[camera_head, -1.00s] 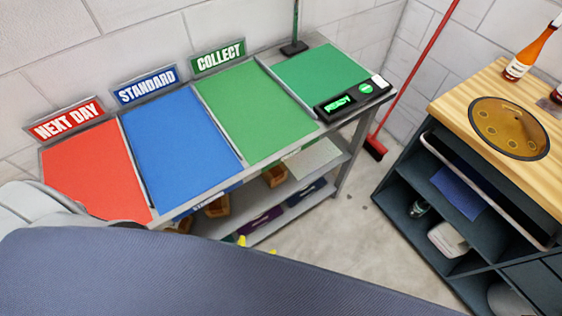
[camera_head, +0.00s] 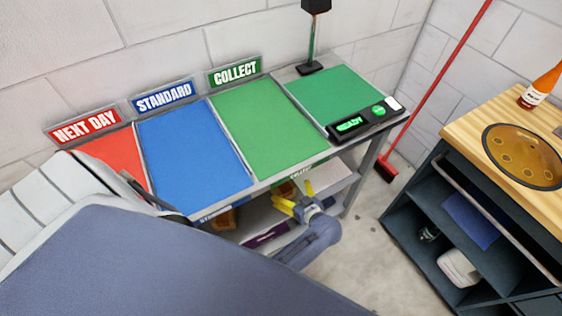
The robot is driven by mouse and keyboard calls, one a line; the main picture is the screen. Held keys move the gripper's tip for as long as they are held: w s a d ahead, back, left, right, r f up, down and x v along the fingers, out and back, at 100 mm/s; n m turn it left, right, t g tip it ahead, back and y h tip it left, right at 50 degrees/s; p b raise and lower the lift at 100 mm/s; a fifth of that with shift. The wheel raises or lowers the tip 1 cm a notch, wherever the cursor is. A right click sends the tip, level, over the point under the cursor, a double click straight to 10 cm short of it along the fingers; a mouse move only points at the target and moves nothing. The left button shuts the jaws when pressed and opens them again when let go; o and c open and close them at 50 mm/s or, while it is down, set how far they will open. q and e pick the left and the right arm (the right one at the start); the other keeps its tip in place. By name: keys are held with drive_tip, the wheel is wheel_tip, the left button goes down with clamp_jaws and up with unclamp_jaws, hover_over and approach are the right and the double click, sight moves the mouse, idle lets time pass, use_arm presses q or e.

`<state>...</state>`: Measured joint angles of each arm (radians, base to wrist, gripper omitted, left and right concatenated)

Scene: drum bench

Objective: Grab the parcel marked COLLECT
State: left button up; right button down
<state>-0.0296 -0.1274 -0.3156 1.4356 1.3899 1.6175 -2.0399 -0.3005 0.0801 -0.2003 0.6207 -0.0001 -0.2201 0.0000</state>
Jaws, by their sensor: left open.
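The green COLLECT sign (camera_head: 235,72) stands behind a bare green bay (camera_head: 262,125) on the bench. My left gripper (camera_head: 292,197) has yellow fingers, open and empty. It shows in front of the bench's front edge, below the green bay, and overlaps the lower shelf in the picture. My right gripper is not in view.
The blue STANDARD bay (camera_head: 192,155) is bare; the red NEXT DAY bay (camera_head: 112,155) is partly hidden. A scale (camera_head: 335,92) reads READY. A red broom (camera_head: 437,85) leans by the wall. A dark cabinet (camera_head: 440,205) with a wooden top stands right.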

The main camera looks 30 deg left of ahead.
use_arm(q)
drive_tip(key=shift+n, duration=0.3)
drive_tip(key=x, duration=1.1)
drive_tip(key=w+x, duration=0.1)
drive_tip(key=x, duration=0.4)
drive_tip(key=shift+f, duration=0.25)
drive_tip(key=c, duration=1.5)
drive_tip(key=shift+w, duration=0.1)
drive_tip(key=shift+c, duration=0.3)
drive_tip(key=shift+r, duration=0.15)
